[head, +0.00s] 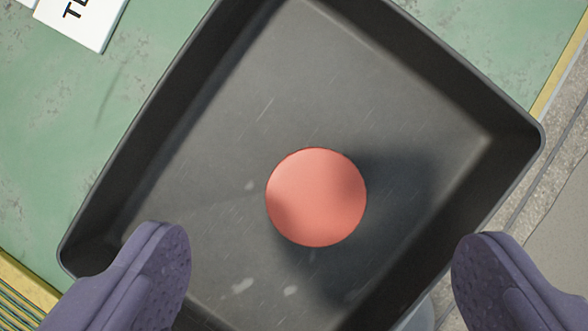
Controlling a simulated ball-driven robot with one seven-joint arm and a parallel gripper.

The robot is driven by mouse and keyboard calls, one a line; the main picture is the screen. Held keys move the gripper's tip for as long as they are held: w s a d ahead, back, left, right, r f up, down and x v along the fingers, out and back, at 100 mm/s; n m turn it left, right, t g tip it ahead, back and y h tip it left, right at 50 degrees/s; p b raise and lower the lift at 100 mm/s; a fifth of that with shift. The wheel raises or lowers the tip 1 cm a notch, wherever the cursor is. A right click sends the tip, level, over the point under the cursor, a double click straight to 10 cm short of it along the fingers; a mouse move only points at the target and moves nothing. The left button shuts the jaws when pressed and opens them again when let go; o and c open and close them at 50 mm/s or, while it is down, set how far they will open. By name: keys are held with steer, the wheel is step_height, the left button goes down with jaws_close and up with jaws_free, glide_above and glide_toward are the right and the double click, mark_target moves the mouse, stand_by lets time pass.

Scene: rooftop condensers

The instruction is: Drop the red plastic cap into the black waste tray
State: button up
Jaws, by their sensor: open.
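The red plastic cap (316,197) shows as a round, flat-topped disc over the floor of the black waste tray, a little right of the picture's middle. It appears to lie inside the tray, with dark shadow around it. The black waste tray (128,172) is rectangular with raised walls, sits turned at an angle and fills most of the view; its lower part is cut off by the picture edge. My gripper (320,265) is open, its two purple padded fingers wide apart on either side of the cap and touching nothing that I can see.
The tray stands on a worn green surface (62,135) with a yellow edge at lower left and right. A white label plate (85,18) with black letters lies at the upper left. A pale rounded thing (418,317) shows partly below the tray's right side.

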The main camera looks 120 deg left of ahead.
steer(key=w+a+r+n+t+p, duration=0.1)
steer(key=w+a+r+t+p, duration=0.15)
steer(key=r, duration=1.55)
steer(key=w+a+r+n+t+p, duration=0.1)
steer(key=a+r+t, duration=0.15)
steer(key=r, duration=1.55)
steer(key=s+a+r+n+t, duration=0.1)
steer(key=s+r, duration=0.3)
steer(key=r, duration=0.6)
steer(key=s+a+r+n+t+y, duration=0.1)
steer(key=s+a+r+t, duration=0.1)
steer(key=r, duration=0.8)
steer(key=s+a+r+n+t+y, duration=0.1)
steer(key=s+a+r+t, duration=0.1)
steer(key=s+r, duration=0.4)
step_height(320, 180, up, 5)
steer(key=shift+s+a+f+t, duration=0.15)
steer(key=shift+s+a+t, duration=0.1)
steer(key=shift+t, duration=0.35)
